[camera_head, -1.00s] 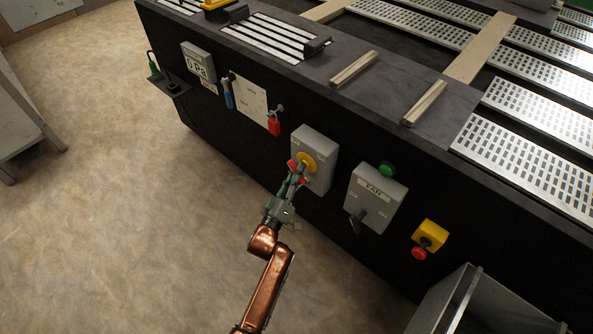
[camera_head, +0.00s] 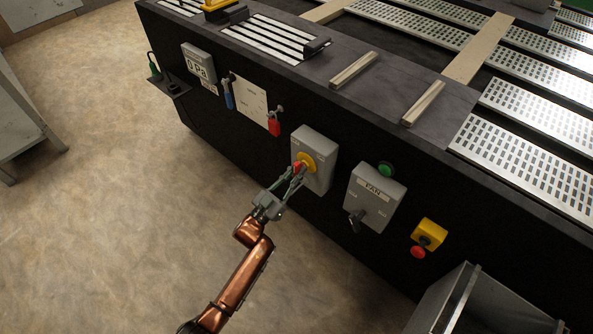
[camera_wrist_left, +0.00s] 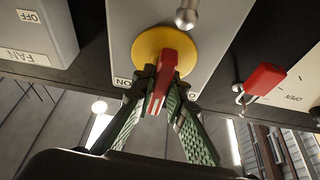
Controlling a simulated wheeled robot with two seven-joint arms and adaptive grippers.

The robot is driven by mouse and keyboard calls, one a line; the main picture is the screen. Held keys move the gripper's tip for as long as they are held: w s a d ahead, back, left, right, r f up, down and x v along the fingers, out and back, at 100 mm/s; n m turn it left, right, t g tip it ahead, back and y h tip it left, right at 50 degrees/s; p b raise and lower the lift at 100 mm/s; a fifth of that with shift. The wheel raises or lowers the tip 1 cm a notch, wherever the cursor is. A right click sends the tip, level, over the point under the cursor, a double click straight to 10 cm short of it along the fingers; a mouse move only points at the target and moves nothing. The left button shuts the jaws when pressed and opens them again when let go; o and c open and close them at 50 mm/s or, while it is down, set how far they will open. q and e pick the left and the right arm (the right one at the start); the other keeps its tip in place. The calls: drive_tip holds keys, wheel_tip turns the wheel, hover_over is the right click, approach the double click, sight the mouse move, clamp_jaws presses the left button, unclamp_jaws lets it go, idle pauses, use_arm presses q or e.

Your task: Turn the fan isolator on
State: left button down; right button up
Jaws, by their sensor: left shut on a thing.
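The isolator (camera_head: 317,147) is a grey box on the black side panel, with a yellow disc and a red handle. The red handle (camera_wrist_left: 160,85) stands out from the yellow disc (camera_wrist_left: 148,48) in the left wrist view. My left gripper (camera_head: 296,174) is shut on the red handle, with a green-padded finger on each side. In the left wrist view, an ON label (camera_wrist_left: 123,82) shows beside the disc; another label is partly hidden by a finger. My right gripper is not in view.
To the right are a grey FAN box (camera_head: 378,186) with a lever, a green button (camera_head: 386,168), and a red stop button on a yellow box (camera_head: 430,232). A red padlock (camera_head: 274,128) hangs at the left. Open floor (camera_head: 130,220) lies left of my arm.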

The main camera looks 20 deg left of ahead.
use_arm(q)
drive_tip(key=m+g+h, duration=0.1)
drive_tip(key=m, duration=0.2)
drive_tip(key=m+g+h, duration=0.1)
drive_tip(key=m+h, duration=0.1)
drive_tip(key=m, duration=0.1)
drive_tip(key=shift+a+f+m, duration=0.1)
drive_tip(key=shift+a+m, duration=0.05)
drive_tip(key=shift+m, duration=0.15)
drive_tip(key=m, duration=0.2)
drive_tip(key=m+g, duration=0.1)
drive_tip(key=m, duration=0.1)
drive_tip(key=shift+g+h+p, duration=0.3)
drive_tip(key=shift+h+p, duration=0.05)
drive_tip(key=shift+h, duration=0.05)
drive_tip(key=shift+m, duration=0.5)
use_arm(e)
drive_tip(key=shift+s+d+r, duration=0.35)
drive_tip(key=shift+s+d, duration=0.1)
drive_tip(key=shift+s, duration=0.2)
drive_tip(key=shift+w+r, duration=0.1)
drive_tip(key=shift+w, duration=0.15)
use_arm(q)
drive_tip(key=c, duration=2.2)
unclamp_jaws()
drive_tip(key=shift+o, duration=1.2)
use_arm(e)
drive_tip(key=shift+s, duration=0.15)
